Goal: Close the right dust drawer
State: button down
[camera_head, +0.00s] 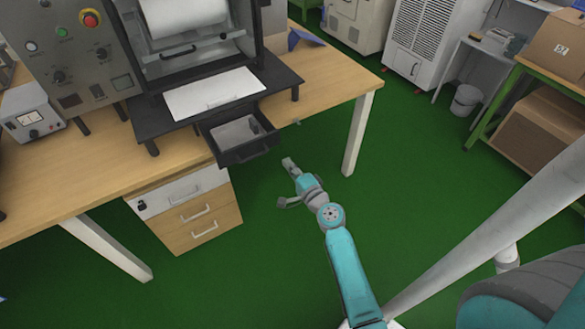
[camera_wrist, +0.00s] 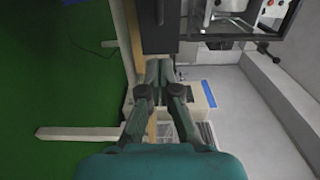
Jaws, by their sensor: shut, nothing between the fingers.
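The dust drawer (camera_head: 240,138) is a black open-topped tray. It is pulled out from under the black machine, past the front edge of the wooden table, and its grey inside shows. My gripper (camera_head: 288,162) is just to the right of the drawer's front in the head view, with a gap between them in the picture. In the wrist view my gripper (camera_wrist: 159,63) has its fingertips together and empty. A dark panel (camera_wrist: 158,28), probably the drawer's front, lies just beyond the tips. I cannot tell whether the tips touch it.
The machine's black base plate (camera_head: 170,128) carries a white sheet (camera_head: 213,94). A wooden drawer cabinet (camera_head: 190,212) stands below the table at left. A white table leg (camera_head: 358,133) stands right of my gripper. Green floor around my arm is clear.

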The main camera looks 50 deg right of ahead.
aim_at(270, 141)
jog(key=x, duration=0.9)
jog(key=shift+w, duration=0.4)
